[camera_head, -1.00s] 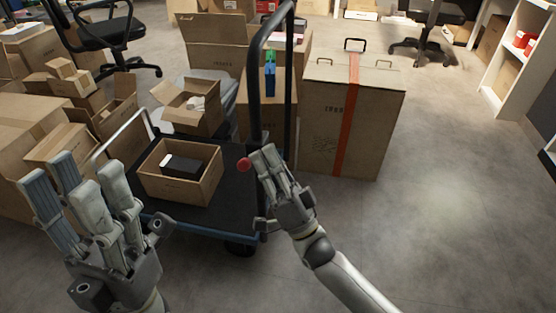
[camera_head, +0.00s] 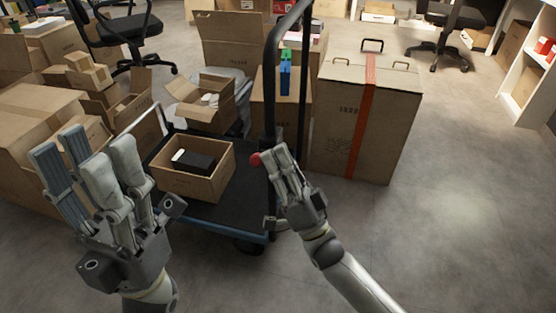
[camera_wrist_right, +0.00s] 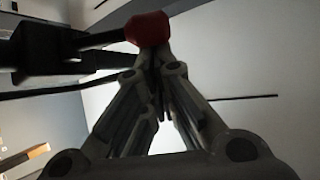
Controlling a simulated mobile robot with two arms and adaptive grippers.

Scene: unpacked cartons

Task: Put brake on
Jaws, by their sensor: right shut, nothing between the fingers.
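The blue-edged platform cart (camera_head: 222,213) stands ahead with an upright black handle (camera_head: 271,90). A red knob (camera_head: 255,159), apparently of the brake lever, sits near the handle's left post. It also shows at the top of the right wrist view (camera_wrist_right: 147,29), on a dark rod. My right gripper (camera_head: 275,153) is shut and empty, its fingertips right beside the knob; I cannot tell whether they touch. Its fingers (camera_wrist_right: 155,60) meet just below the knob in the wrist view. My left gripper (camera_head: 85,150) is open and empty, left of the cart.
An open carton (camera_head: 215,182) with a dark item lies on the cart. A tall carton with an orange strap (camera_head: 340,120) stands right of the handle. More cartons (camera_head: 40,115) crowd the left. The floor (camera_head: 460,210) at the right is clear.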

